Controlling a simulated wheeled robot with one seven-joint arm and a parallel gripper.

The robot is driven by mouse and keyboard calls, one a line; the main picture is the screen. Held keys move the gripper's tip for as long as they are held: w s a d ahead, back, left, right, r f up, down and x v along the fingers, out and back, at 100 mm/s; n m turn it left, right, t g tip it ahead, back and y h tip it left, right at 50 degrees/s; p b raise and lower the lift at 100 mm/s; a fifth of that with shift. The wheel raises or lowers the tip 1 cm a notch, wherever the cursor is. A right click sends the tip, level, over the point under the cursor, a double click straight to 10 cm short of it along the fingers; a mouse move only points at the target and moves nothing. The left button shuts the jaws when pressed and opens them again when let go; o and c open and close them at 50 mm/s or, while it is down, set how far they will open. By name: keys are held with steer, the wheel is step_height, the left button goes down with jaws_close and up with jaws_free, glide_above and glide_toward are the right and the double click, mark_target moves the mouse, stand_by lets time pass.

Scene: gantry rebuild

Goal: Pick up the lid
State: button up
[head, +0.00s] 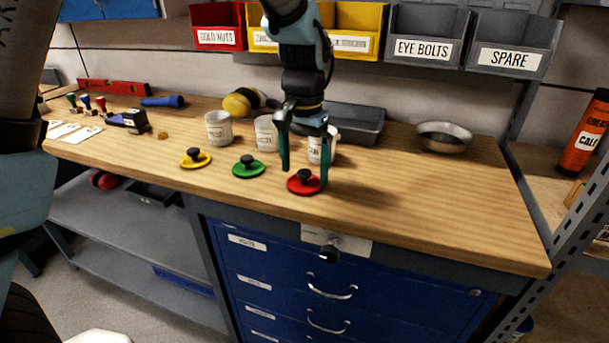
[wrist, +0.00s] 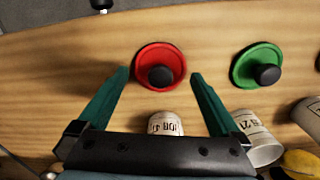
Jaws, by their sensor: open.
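Three round lids with black knobs lie in a row on the wooden bench top (head: 430,210): a yellow lid (head: 195,159), a green lid (head: 248,168) and a red lid (head: 300,187). The task does not say which lid. My gripper (head: 306,174) is open and empty, pointing down over the red lid. In the wrist view the red lid (wrist: 160,55) lies just beyond and between my fingertips (wrist: 158,75), with its knob between them. The green lid (wrist: 257,65) is to the right there. I cannot tell the exact height of my fingertips above the bench.
White labelled cups (head: 219,128) stand behind the lids; one (head: 330,146) is partly hidden by my gripper. A grey tray (head: 357,125) and metal bowl (head: 444,138) are at the back. Labelled bins (head: 422,36) hang above. The bench's right part is clear.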

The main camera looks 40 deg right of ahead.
steer(key=shift+f, duration=0.95)
steer(key=c, duration=0.9)
steer(key=shift+r, duration=0.1)
steer(key=shift+c, duration=0.2)
